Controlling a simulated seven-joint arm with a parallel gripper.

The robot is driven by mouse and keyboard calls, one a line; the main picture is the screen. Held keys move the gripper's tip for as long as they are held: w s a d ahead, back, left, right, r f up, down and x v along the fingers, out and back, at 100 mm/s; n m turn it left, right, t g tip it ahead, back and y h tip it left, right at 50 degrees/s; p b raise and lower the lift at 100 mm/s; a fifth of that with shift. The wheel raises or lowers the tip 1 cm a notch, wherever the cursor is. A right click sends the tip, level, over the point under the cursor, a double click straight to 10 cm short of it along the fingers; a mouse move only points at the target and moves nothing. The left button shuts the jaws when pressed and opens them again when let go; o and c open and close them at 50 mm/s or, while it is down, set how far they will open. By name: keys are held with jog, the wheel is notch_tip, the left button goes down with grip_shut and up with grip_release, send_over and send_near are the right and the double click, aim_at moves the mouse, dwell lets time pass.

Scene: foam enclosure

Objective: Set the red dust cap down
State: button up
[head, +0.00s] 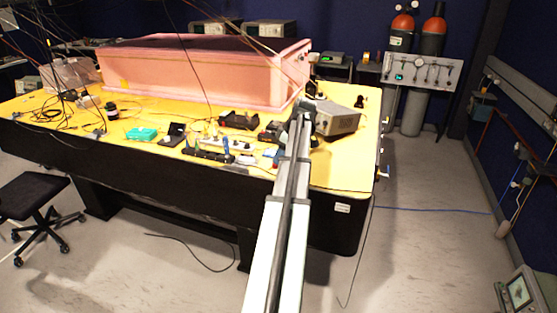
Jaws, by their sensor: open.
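My arm reaches from the bottom of the head view over the yellow table (345,177). My gripper (304,108) is at its far end, just left of a grey boxed instrument (337,119). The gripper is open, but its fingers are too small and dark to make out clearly. I cannot pick out the red dust cap for certain in this view. It may be too small to see or hidden behind my arm.
A pink foam enclosure (190,85) stands at the back of the table. Black devices, a teal box (141,134) and a power strip (208,155) clutter the area left of my arm. The table's front right is bare. Gas cylinders (430,60) stand behind.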

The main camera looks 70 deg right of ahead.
jog(key=v, duration=0.9)
jog(key=shift+o, duration=0.4)
jog(key=shift+o, duration=0.7)
jog(key=shift+w, duration=0.25)
jog(key=o, duration=0.7)
jog(key=w+a+r+n, duration=0.1)
jog(key=w+a, duration=0.2)
jog(key=w, duration=0.5)
jog(key=w+a+r+n, duration=0.1)
jog(key=w+a+n, duration=0.1)
jog(key=w, duration=0.7)
jog(key=shift+a+y, duration=0.4)
jog(key=shift+a, duration=0.4)
jog(key=w+a+r+n+g+h, duration=0.1)
jog(key=w+a+r+g, duration=0.2)
jog(key=w, duration=0.5)
jog(key=w+a+r+n+h, duration=0.1)
jog(key=w+a+r, duration=0.1)
jog(key=w+a, duration=0.45)
jog(key=s+d+r+m+g+h, duration=0.25)
jog(key=s+d+m+g, duration=0.2)
jog(key=d, duration=0.25)
jog(key=w+x, duration=0.1)
jog(key=x, duration=0.8)
jog(key=shift+f+m+t, duration=0.35)
jog(key=shift+f+m, duration=0.05)
jog(key=shift+m, duration=0.05)
jog(key=shift+d, duration=0.1)
